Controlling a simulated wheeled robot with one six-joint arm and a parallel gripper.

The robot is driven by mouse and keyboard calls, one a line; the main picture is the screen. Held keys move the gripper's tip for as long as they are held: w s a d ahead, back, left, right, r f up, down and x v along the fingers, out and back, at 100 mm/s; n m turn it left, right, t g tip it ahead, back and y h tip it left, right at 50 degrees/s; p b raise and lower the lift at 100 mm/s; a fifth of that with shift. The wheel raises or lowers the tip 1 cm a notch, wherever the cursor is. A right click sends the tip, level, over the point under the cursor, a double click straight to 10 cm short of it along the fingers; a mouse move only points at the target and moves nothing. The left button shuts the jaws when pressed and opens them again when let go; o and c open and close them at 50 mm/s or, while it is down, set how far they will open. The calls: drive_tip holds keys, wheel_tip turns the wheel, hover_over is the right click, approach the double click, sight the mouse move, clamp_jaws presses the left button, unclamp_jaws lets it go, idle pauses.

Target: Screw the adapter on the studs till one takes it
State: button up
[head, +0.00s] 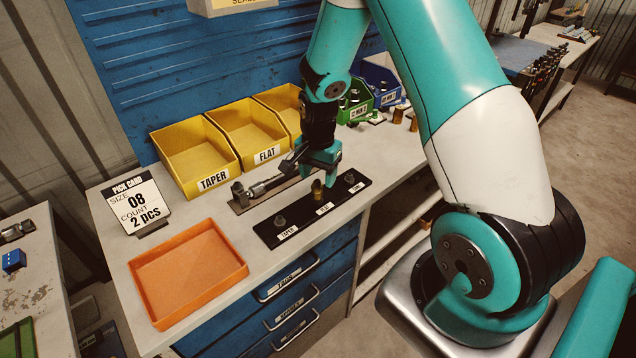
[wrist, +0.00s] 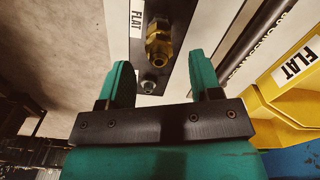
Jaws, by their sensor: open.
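A brass adapter (head: 317,188) stands upright at the middle stud, marked FLAT, of the black stud strip (head: 296,223). It hides the stud, so I cannot tell how far it is threaded on. A grey stud (head: 280,220) marked TAPER is at the left end and another grey stud (head: 349,177) at the right end. My gripper (head: 326,170) is just behind and above the strip. In the wrist view my open gripper (wrist: 164,74) has nothing between its fingers. The brass adapter (wrist: 159,42) lies beyond the fingertips, apart from them, with a silver stud (wrist: 150,85) nearer.
Behind the strip lies a grey plate with a metal fitting (head: 238,190). Yellow bins TAPER (head: 213,182) and FLAT (head: 267,155) stand at the back, with a green bin (head: 359,108) to the right. An orange tray (head: 188,272) and pick card (head: 135,205) are at the left.

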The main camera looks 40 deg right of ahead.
sight(315, 181)
drive_tip(key=shift+f, duration=2.15)
drive_tip(key=shift+c, duration=0.2)
drive_tip(key=c, duration=1)
drive_tip(key=n, duration=0.3)
drive_tip(key=shift+n, duration=0.3)
drive_tip(key=n, duration=0.4)
drive_tip(key=shift+w+a, duration=0.1)
drive_tip(key=shift+a, duration=0.05)
drive_tip(key=n, duration=0.6)
drive_tip(key=shift+a+r+n, duration=0.1)
drive_tip(key=shift+a+n, duration=0.05)
drive_tip(key=shift+n, duration=0.25)
drive_tip(key=n, duration=0.8)
drive_tip(key=shift+a+n, duration=0.15)
drive_tip(key=shift+n, duration=0.15)
drive_tip(key=n, duration=0.7)
